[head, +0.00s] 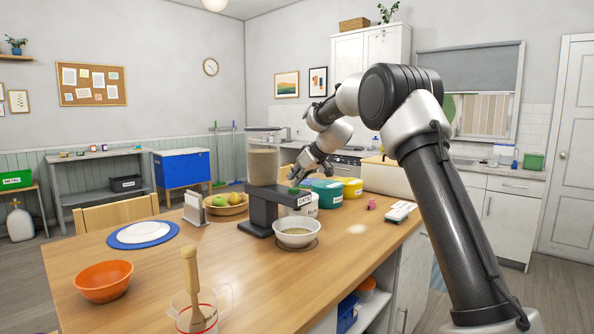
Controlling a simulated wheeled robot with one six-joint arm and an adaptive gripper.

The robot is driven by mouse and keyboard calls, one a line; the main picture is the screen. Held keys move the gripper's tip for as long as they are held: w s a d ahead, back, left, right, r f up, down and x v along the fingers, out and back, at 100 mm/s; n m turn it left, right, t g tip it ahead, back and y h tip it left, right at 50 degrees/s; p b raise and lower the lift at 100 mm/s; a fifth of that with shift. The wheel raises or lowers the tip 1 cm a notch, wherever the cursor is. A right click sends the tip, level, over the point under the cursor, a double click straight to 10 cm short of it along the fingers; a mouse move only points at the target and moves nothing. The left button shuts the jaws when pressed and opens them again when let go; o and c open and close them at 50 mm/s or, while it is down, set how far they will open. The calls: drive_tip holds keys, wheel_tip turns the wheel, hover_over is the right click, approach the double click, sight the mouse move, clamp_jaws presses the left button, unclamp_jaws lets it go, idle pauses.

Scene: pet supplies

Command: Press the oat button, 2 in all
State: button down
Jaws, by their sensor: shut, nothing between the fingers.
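A dispenser (263,170) with a clear hopper of tan grain stands on the wooden table, on a dark stand. A small green button (293,191) is on top of the stand's front arm, above a label (305,201) that seems to read "OATS". My gripper (296,179) is shut and empty, pointing down at the button from just above. I cannot tell whether its fingertips touch the button. A white bowl (297,241) sits under the arm on a round mat. Something tan shows in its bottom.
An orange bowl (104,284), a measuring jug (203,310) with a wooden-handled tool and a white plate (148,233) on a blue mat are on the left and front. Teal (328,197) and yellow (351,188) tubs stand behind the dispenser. The table's right front is clear.

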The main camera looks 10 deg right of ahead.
drive_tip(key=shift+f, duration=0.25)
drive_tip(key=shift+s+f, duration=0.1)
drive_tip(key=shift+f, duration=1.05)
drive_tip(key=shift+r, duration=0.45)
wheel_tip(320, 180, up, 4)
drive_tip(key=shift+f, duration=0.15)
drive_tip(key=v, duration=1)
